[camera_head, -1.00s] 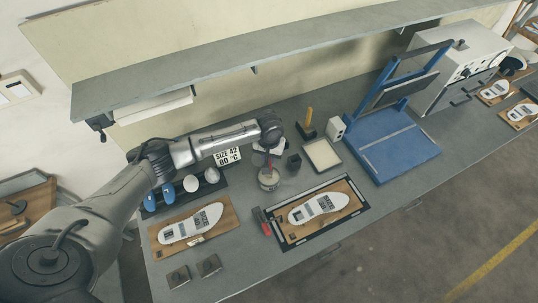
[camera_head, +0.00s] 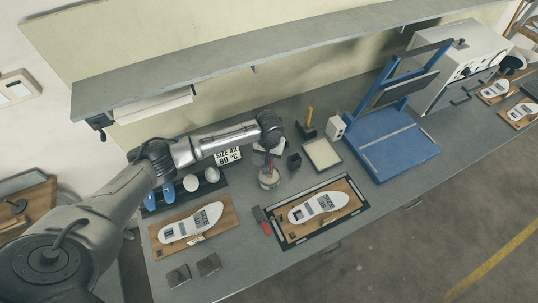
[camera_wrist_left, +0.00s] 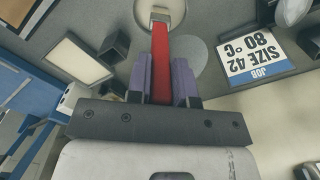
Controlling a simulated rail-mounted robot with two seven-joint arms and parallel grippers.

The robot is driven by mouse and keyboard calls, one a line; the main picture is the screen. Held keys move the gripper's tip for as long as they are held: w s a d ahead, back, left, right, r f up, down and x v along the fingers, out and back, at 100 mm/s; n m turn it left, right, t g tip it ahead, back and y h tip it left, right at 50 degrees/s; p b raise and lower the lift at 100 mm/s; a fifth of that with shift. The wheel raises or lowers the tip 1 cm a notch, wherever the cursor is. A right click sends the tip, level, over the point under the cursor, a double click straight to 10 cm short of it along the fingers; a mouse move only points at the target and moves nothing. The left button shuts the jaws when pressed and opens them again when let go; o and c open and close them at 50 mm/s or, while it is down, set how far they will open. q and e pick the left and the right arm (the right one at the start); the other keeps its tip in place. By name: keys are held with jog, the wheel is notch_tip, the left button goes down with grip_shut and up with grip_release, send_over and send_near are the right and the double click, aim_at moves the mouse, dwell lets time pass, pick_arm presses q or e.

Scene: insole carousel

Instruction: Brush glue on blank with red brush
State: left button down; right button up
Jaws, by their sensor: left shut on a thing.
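My left gripper (camera_head: 268,147) is shut on the red brush (camera_wrist_left: 168,50), whose handle runs between its two purple-grey fingers in the left wrist view. The brush points down into or just over a small round pot (camera_head: 269,181); its bristles are hidden. Two pale, printed insole blanks lie flat on wooden boards: one (camera_head: 318,207) inside a black frame right of the pot, one (camera_head: 190,224) to its left. My left gripper is behind both blanks and apart from them. My right gripper is not in view.
A red-and-black tool (camera_head: 262,221) lies beside the framed board. A pale tray (camera_head: 322,155), a dark cup (camera_head: 294,161) and a blue press (camera_head: 400,152) stand to the right. A size card (camera_head: 228,157) is behind. A shelf (camera_head: 260,60) overhangs the bench's back.

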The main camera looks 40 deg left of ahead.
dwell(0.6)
pick_arm(q)
jog(key=shift+f+p, duration=0.15)
jog(key=shift+p, duration=0.3)
dwell(0.6)
dwell(0.5)
notch_tip(320, 180, up, 4)
jog(key=p, duration=0.4)
jog(key=shift+f, duration=0.25)
notch_tip(320, 180, up, 4)
jog(key=p, duration=0.5)
jog(key=shift+f, duration=0.15)
dwell(0.5)
